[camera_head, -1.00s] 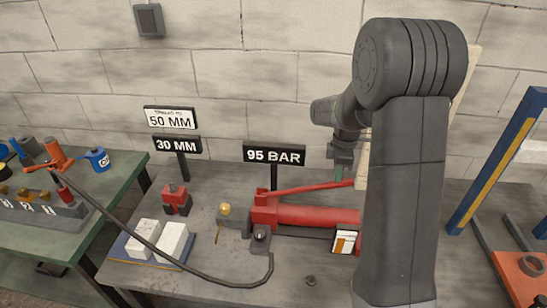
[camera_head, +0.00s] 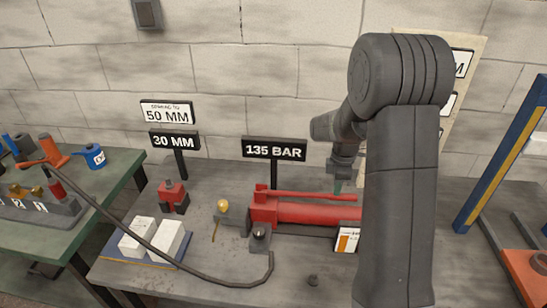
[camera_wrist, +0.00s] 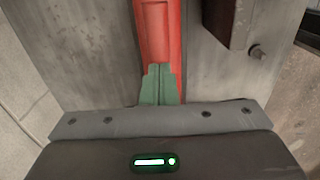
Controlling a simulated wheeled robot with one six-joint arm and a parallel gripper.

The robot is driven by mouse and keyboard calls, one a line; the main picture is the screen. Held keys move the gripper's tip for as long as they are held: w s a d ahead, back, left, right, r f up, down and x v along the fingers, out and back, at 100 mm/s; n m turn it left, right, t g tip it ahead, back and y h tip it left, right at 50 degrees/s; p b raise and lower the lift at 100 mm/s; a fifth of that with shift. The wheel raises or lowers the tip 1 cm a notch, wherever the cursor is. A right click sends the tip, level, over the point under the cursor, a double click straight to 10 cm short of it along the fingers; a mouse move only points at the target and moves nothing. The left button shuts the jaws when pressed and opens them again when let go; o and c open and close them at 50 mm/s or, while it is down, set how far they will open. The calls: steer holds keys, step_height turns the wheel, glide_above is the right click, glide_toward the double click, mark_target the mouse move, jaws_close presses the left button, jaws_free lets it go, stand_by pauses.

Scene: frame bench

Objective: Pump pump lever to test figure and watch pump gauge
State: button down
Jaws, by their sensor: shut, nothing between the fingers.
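The red pump lever (camera_head: 305,195) lies nearly level above the red pump body (camera_head: 305,213) on the bench. The pump gauge sign (camera_head: 274,149) reads 135 BAR. My gripper (camera_head: 337,187) is at the lever's right end, from above. In the wrist view its green fingertips (camera_wrist: 160,84) are shut together over the red lever (camera_wrist: 158,30), with nothing between them. I cannot tell whether they touch it. My arm hides the right end of the pump.
A sign (camera_head: 167,112) reads 50 MM, and one below (camera_head: 173,141) reads 30 MM. A black hose (camera_head: 150,245) runs from the pump's left side to the green bench (camera_head: 105,185). A red tool (camera_head: 173,196) and white blocks (camera_head: 165,238) stand left. A blue post (camera_head: 505,150) stands right.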

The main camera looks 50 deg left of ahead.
step_height(320, 180, up, 8)
steer(key=p, duration=0.6)
steer(key=shift+f, duration=0.15)
stand_by(0.6)
step_height(320, 180, up, 5)
steer(key=p, duration=0.3)
steer(key=shift+p, duration=0.3)
steer(key=shift+d, duration=0.15)
stand_by(1.2)
